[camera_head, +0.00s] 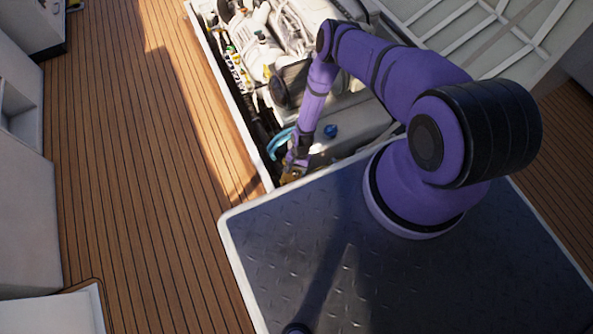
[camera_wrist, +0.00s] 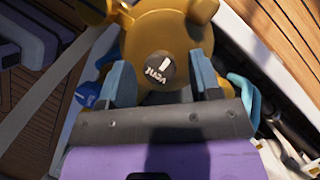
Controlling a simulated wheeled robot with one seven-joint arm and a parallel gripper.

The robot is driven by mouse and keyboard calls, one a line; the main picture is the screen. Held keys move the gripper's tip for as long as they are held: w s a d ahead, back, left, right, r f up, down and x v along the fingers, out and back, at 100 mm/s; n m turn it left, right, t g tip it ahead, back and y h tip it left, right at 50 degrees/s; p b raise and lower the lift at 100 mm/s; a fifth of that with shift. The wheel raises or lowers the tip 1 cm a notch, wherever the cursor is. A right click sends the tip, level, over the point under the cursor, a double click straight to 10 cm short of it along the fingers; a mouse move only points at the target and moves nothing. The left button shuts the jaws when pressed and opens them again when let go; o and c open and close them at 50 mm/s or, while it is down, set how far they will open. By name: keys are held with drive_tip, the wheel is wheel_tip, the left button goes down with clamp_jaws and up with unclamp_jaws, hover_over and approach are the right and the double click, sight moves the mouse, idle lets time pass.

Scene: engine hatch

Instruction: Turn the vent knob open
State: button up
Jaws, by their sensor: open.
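The vent knob (camera_wrist: 163,30) is a golden-yellow knob with rounded lobes. Its dark round centre cap carries the word "VENT" and a white mark, which appear upside down in the wrist view. In the head view only a small yellow bit (camera_head: 288,176) shows at my gripper, near the front corner of the engine hatch. My gripper (camera_wrist: 161,82) is open, with one blue-grey finger on each side of the knob's lower part. I cannot tell whether the fingers touch it. The head view shows my gripper (camera_head: 293,166) low in the hatch.
The open hatch holds a white engine (camera_head: 290,30) with hoses. A light-blue hose (camera_head: 279,141) runs close beside my gripper. A blue cap (camera_head: 330,131) sits to its right. The white hatch rim (camera_head: 235,115) borders the wooden deck (camera_head: 110,130), which is clear.

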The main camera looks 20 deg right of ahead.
drive_tip(key=c, duration=0.9)
drive_tip(key=shift+c, duration=0.2)
drive_tip(key=n, duration=0.2)
drive_tip(key=n+h, duration=0.1)
drive_tip(key=n, duration=0.1)
drive_tip(key=shift+w+a+g+h, duration=0.15)
drive_tip(key=shift+g+h, duration=0.15)
drive_tip(key=shift+g, duration=0.1)
drive_tip(key=n, duration=0.2)
drive_tip(key=n+h, duration=0.1)
drive_tip(key=n, duration=0.2)
drive_tip(key=shift+a+h, duration=0.1)
drive_tip(key=shift+h, duration=0.2)
drive_tip(key=n+h, duration=0.1)
drive_tip(key=n, duration=0.3)
drive_tip(key=shift+a+n+h, duration=0.15)
drive_tip(key=shift+n+h, duration=0.15)
drive_tip(key=shift+h, duration=0.1)
drive_tip(key=shift+n+t+h, duration=0.4)
drive_tip(key=shift+n+h, duration=0.3)
drive_tip(key=shift+n, duration=1.4)
